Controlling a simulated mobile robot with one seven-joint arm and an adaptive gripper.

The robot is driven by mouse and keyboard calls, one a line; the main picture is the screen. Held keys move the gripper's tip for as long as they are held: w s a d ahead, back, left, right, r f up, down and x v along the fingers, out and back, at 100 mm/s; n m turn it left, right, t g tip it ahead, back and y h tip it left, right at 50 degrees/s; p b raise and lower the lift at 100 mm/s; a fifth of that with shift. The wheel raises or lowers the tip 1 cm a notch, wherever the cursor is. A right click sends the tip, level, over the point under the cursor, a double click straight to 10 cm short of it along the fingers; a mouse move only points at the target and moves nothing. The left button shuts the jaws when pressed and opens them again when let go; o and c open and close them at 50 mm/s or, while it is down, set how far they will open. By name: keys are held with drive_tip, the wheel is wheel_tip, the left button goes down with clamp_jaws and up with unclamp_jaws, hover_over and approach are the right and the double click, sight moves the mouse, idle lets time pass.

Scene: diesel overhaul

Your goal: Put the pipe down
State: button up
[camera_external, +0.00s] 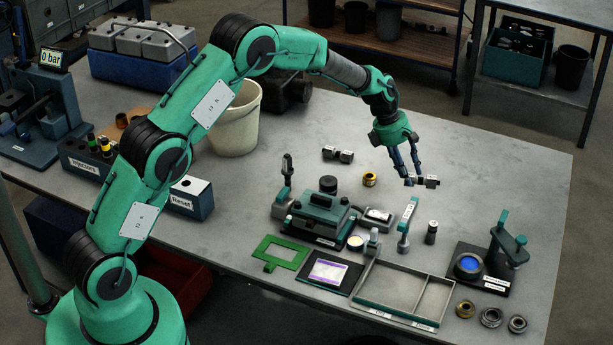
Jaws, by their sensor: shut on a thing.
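My gripper (411,177) points down over the right part of the grey table (505,180). Its blue fingers are shut on a short dark and silver pipe (431,182), which lies level between the fingertips. The pipe is at or close to the tabletop; I cannot tell whether it touches. The finger tips hide part of the pipe.
A similar dark fitting (338,154) and a brass ring (369,179) lie to the left. A small upright cylinder (431,232), a green-handled tool (407,225) and a divided tray (393,285) are in front. The table to the right and behind is clear.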

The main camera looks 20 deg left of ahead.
drive_tip(key=w+a+m+p, duration=0.1)
drive_tip(key=a+p, duration=0.4)
drive_tip(key=a, duration=2.8)
drive_tip(key=s+a+p, duration=0.1)
drive_tip(key=s+a, duration=0.3)
drive_tip(key=a, duration=0.5)
drive_tip(key=s+a+m+p, duration=0.1)
drive_tip(key=s+a, duration=0.3)
drive_tip(key=a, duration=0.6)
drive_tip(key=s+a+g+p, duration=0.1)
drive_tip(key=s+a+p, duration=0.2)
drive_tip(key=a, duration=0.7)
drive_tip(key=shift+s+r+m, duration=0.2)
drive_tip(key=shift+s+m, duration=0.2)
drive_tip(key=shift+s, duration=0.4)
approach(213, 178)
drive_tip(key=shift+w+d+f, duration=0.1)
drive_tip(key=shift+d+f, duration=0.25)
drive_tip(key=shift+d, duration=0.45)
drive_tip(key=shift+f+p, duration=0.3)
drive_tip(key=shift+f, duration=1.55)
